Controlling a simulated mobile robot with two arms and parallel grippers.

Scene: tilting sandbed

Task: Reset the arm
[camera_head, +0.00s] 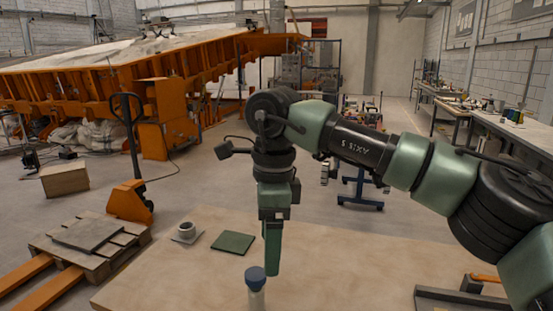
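My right arm comes in from the right and bends down at the middle of the view. Its green gripper (272,268) points straight down above the wooden table top (350,270). The fingers are seen edge-on as one green shape, so I cannot tell if they are open or shut. A pale bottle with a blue cap (256,279) stands just in front of the fingertips in the picture. I cannot tell whether they touch. My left gripper is not in view.
A green square pad (233,242) and a grey ring-shaped part on a plate (186,232) lie on the table's left. A dark tray (455,300) is at the lower right. An orange pallet truck (130,200) and pallet (90,260) stand left. The table's middle right looks clear.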

